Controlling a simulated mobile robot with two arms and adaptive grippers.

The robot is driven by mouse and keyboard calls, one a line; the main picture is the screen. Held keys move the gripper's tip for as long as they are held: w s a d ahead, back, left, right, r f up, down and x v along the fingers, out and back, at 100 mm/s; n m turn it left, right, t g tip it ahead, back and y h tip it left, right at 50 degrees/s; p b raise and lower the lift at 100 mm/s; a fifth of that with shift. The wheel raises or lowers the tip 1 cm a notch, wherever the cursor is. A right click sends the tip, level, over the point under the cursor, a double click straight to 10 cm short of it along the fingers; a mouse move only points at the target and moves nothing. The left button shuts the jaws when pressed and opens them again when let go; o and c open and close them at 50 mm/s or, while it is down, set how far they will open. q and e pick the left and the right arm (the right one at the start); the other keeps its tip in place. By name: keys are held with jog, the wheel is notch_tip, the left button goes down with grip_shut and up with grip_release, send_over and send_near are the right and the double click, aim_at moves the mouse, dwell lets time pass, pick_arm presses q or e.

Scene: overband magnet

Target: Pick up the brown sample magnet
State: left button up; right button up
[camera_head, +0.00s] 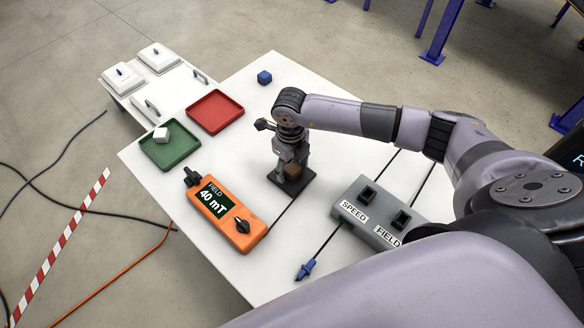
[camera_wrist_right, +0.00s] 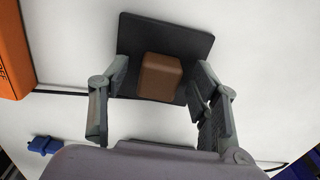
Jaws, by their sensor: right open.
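The brown sample magnet (camera_wrist_right: 159,77) is a small block on a black square pad (camera_wrist_right: 190,48) in the right wrist view. In the head view the magnet (camera_head: 292,171) is partly hidden behind my right gripper, on the pad (camera_head: 305,184). My right gripper (camera_head: 286,168) is over the pad, pointing down. In the right wrist view its two fingers (camera_wrist_right: 155,125) are spread apart, with the magnet between and beyond them; I see no contact. My left gripper is not in view.
An orange field meter (camera_head: 226,212) reading 40 mT and a grey SPEED/FIELD control box (camera_head: 378,211) flank the pad. Dark cables cross the white table.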

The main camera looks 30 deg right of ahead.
jog(key=shift+f, duration=0.25)
jog(key=shift+c, duration=0.4)
grip_shut()
jog(key=shift+r, duration=0.1)
